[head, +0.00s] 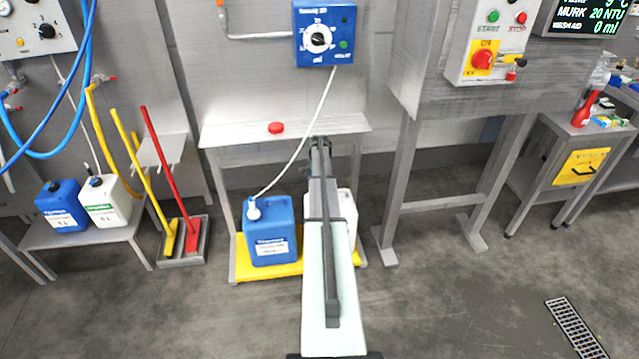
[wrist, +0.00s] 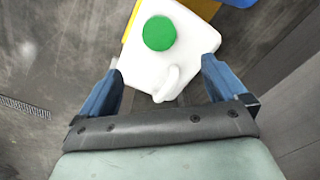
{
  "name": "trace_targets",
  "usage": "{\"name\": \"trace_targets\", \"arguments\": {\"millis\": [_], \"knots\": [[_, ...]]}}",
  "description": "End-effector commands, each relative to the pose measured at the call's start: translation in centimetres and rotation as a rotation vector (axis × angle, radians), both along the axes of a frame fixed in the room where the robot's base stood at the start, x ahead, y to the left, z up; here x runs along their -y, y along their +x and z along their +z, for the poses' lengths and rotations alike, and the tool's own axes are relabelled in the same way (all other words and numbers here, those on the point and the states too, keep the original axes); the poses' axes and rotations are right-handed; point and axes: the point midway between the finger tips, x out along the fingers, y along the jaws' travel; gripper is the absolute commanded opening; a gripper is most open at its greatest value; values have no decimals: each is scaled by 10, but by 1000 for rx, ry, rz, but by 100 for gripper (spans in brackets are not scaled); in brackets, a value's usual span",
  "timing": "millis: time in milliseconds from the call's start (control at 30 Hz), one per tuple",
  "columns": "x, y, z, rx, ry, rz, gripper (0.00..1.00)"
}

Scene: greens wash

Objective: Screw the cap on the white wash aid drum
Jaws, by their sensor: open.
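The white drum (wrist: 190,50) stands below my gripper in the wrist view, with its handle toward me. A round green cap (wrist: 159,33) sits over its opening; I cannot tell how tightly it is seated. In the head view my arm covers most of this white drum (head: 348,205). My gripper (wrist: 161,62) is open and empty, its blue fingers apart on either side of the drum's top in the picture. The cap lies just beyond the fingertips and is not gripped. A red round cap-like piece (head: 276,127) lies on the steel shelf.
A blue drum (head: 270,232) with a white hose stands left of the white drum on a yellow tray (head: 243,271). The steel shelf (head: 235,132) spans above them. Another blue drum (head: 62,205) and white canister (head: 106,203) stand on a left bench.

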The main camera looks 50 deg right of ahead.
Motion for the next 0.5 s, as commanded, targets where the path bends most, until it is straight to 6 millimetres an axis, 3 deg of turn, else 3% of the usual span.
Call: {"name": "trace_targets", "arguments": {"millis": [300, 500], "knots": [[0, 0, 0, 0, 0, 516, 98], [0, 0, 0, 0, 0, 757, 98]]}}
